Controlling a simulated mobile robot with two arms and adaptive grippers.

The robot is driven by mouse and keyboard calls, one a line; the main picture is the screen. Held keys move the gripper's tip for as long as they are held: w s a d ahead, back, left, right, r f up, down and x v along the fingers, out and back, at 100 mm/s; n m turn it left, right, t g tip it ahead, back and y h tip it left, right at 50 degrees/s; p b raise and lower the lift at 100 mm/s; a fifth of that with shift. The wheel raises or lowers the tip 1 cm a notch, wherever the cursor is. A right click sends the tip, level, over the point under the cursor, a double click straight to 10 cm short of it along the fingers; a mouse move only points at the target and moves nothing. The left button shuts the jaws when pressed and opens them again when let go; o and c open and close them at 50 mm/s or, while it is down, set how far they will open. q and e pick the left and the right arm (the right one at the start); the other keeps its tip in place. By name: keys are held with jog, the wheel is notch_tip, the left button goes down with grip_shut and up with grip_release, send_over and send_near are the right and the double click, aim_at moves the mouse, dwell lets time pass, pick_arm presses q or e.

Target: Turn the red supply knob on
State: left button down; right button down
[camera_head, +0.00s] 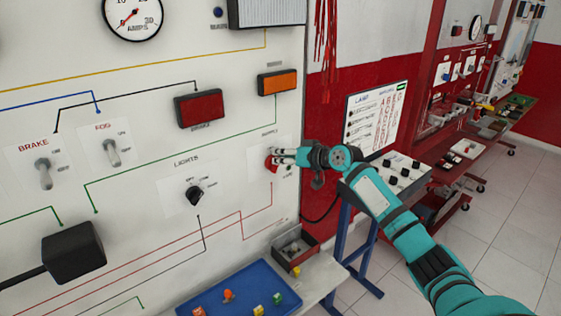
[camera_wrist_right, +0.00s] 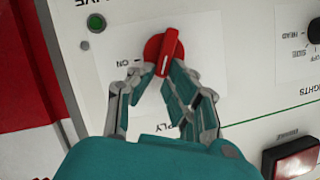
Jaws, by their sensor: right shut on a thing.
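The red supply knob (camera_head: 270,162) is on the white panel near its right edge, partly hidden by my right gripper (camera_head: 276,158). In the right wrist view the red knob (camera_wrist_right: 169,50) is a round disc with a raised bar handle, tilted slightly from the picture's vertical. The panel shows upside down there, with the "ON" label left of the knob. My right gripper (camera_wrist_right: 160,71) is shut on the knob's handle, one finger on each side. My left gripper is not in view.
A green light (camera_wrist_right: 96,22) sits near the knob. The black lights knob (camera_head: 195,194) is left of it. Below are a small open bin (camera_head: 294,247) and a blue tray (camera_head: 240,291) with small colored parts. A blue-legged stand (camera_head: 347,232) is close on the right.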

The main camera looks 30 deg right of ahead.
jog(key=shift+w+d+f+m+t+y+b, duration=0.1)
jog(key=shift+d+f+m+t+y+b, duration=0.5)
jog(key=shift+m+b, duration=0.95)
jog(key=shift+s+d+f+m+t+y+b, duration=0.1)
jog(key=shift+f+m+t+y+b, duration=0.2)
jog(key=shift+m+y+b, duration=1)
jog(key=shift+w+d+f+m+t+y+b, duration=0.1)
jog(key=shift+d+f+m+t+y+b, duration=0.3)
jog(key=shift+m+b, duration=1.45)
jog(key=shift+a+f+m+p, duration=0.1)
jog(key=shift+a+m+p, duration=0.05)
jog(key=shift+m+p, duration=0.2)
jog(key=c, duration=1.3)
grip_release()
jog(key=shift+c, duration=0.2)
